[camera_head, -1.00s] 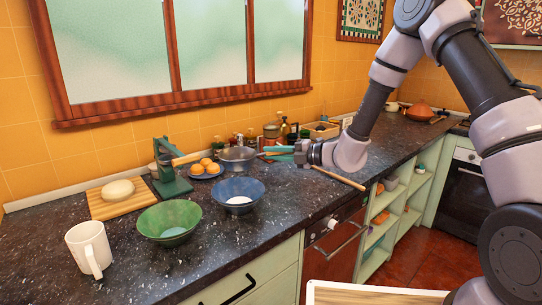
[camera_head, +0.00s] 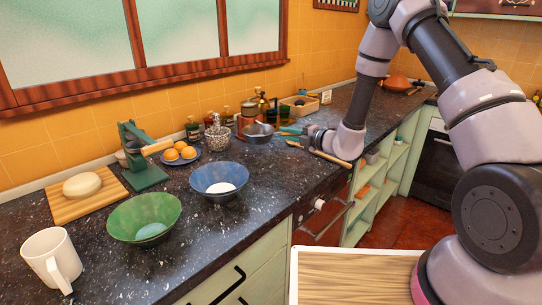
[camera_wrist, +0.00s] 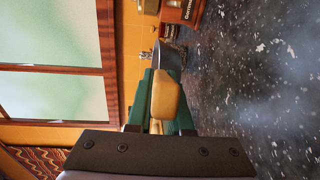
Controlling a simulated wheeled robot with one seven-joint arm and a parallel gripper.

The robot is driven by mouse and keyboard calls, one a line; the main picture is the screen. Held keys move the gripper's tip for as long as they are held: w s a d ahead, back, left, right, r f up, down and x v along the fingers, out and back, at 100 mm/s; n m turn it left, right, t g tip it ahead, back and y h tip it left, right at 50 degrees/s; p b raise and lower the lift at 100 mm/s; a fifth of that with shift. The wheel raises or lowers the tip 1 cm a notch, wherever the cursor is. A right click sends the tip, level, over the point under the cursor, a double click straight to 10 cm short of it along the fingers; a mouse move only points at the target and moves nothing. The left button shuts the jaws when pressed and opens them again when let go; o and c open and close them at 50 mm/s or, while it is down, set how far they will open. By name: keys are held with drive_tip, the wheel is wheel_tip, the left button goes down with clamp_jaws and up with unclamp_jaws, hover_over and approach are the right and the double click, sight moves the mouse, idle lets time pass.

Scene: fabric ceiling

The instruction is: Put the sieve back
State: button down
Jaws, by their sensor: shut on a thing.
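The sieve (camera_head: 258,133) is a grey metal bowl with a wooden handle. It is over the back part of the dark counter (camera_head: 262,185), in front of some small jars. My gripper (camera_head: 290,131), with green fingers, is to the right of the bowl and shut on the handle. In the wrist view the sieve's wooden handle (camera_wrist: 166,98) lies between the fingers of my gripper (camera_wrist: 163,76), with the grey metal part beyond. I cannot tell whether the bowl touches the counter.
A patterned pot (camera_head: 217,138), oranges (camera_head: 180,152) on a plate, a green press (camera_head: 141,160), a blue bowl (camera_head: 219,182), a green bowl (camera_head: 144,218) and a white mug (camera_head: 51,260) stand to the left. A rolling pin (camera_head: 333,159) lies near the front edge. Bottles line the wall.

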drive_tip(key=shift+f, duration=4)
drive_tip(key=c, duration=0.8)
unclamp_jaws()
drive_tip(key=shift+f, duration=0.15)
drive_tip(key=shift+c, duration=0.2)
